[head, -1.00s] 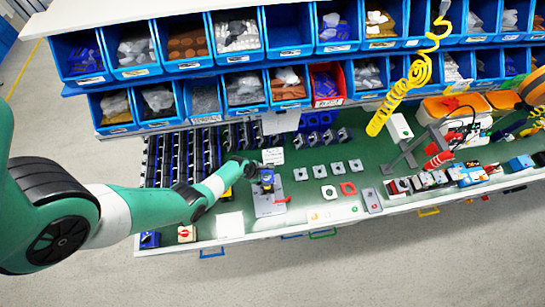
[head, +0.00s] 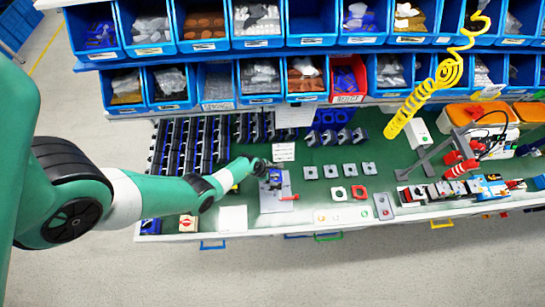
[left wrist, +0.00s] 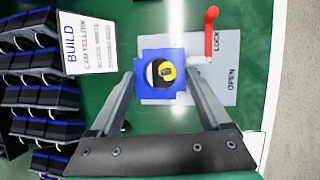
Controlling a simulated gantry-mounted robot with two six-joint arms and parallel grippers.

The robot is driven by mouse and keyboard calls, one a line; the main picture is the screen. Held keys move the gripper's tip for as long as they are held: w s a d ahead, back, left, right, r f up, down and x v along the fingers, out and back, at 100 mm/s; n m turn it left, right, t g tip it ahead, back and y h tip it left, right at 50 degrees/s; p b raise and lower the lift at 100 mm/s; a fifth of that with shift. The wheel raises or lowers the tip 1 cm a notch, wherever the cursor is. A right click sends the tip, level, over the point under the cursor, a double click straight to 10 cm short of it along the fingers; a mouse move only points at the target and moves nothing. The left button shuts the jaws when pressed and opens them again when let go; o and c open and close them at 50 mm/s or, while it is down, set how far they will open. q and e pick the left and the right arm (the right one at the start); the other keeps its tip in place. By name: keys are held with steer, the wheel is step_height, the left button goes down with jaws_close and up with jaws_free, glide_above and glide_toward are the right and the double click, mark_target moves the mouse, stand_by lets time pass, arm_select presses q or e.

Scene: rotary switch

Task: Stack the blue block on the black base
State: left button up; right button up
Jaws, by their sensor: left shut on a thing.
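The blue block (left wrist: 160,98) sits between the two fingers of my left gripper (left wrist: 160,73) in the left wrist view, with a round black and yellow part in its middle. The fingers are shut on its sides. In the head view my left gripper (head: 264,170) is over the grey fixture plate (head: 275,202), which has a red lever (head: 289,197). In the left wrist view this plate (left wrist: 225,92) is marked LOCK and OPEN, with the lever (left wrist: 211,30) by LOCK. I cannot make out a black base under the block. My right gripper is out of view.
Rows of black and blue parts (head: 190,140) stand left of the fixture. A printed BUILD card (left wrist: 88,40) lies beside it. Blue bins (head: 260,80) rise behind the green bench.

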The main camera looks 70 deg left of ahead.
arm_select(q)
steer(key=shift+f, duration=0.15)
stand_by(0.4)
steer(key=shift+f+b, duration=1.6)
steer(key=shift+f, duration=0.15)
steer(key=o, duration=1.3)
steer(key=p+v, duration=0.8)
steer(key=v, duration=0.3)
steer(key=shift+s+r, duration=0.1)
steer(key=shift+r, duration=0.3)
